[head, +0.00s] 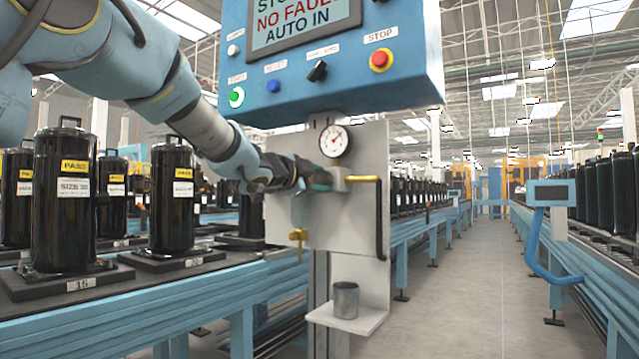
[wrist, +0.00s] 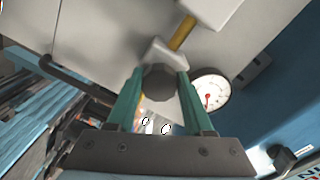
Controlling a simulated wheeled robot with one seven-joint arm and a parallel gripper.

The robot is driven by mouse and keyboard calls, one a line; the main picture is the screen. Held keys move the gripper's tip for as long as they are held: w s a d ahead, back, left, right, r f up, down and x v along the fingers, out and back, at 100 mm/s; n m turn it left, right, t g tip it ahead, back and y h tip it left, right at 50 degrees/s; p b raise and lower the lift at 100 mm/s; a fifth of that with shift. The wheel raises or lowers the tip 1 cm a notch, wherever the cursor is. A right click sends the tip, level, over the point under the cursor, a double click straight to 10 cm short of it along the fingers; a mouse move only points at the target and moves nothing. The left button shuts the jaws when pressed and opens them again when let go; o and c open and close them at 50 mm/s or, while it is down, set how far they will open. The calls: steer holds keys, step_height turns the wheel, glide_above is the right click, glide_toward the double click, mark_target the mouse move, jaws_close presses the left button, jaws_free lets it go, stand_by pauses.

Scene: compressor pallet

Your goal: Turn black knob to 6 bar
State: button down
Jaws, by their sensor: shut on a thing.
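My gripper (wrist: 158,92) is shut on the black knob (wrist: 159,82), with one green finger on each side of it in the wrist view. In the head view my gripper (head: 318,178) reaches the regulator from the left, and its fingers hide most of the knob. The pressure gauge (head: 335,141) sits just above the regulator body (head: 345,181) on the white panel. The gauge also shows in the wrist view (wrist: 211,91), to the right of the fingers. It has a red needle; the exact reading is too small to tell.
A blue control box (head: 340,85) with buttons hangs above the panel (head: 300,225). A yellow pipe (head: 363,179) leaves the regulator to the right. A brass valve (head: 298,235) is below, and a metal cup (head: 346,300) stands on a shelf. Black compressors (head: 64,200) line the left conveyor.

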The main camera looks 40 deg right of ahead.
stand_by(0.3)
steer(key=shift+c, duration=1.4)
jaws_free()
steer(key=v, duration=1.1)
steer(key=shift+w+f, duration=0.1)
steer(key=shift+w, duration=0.05)
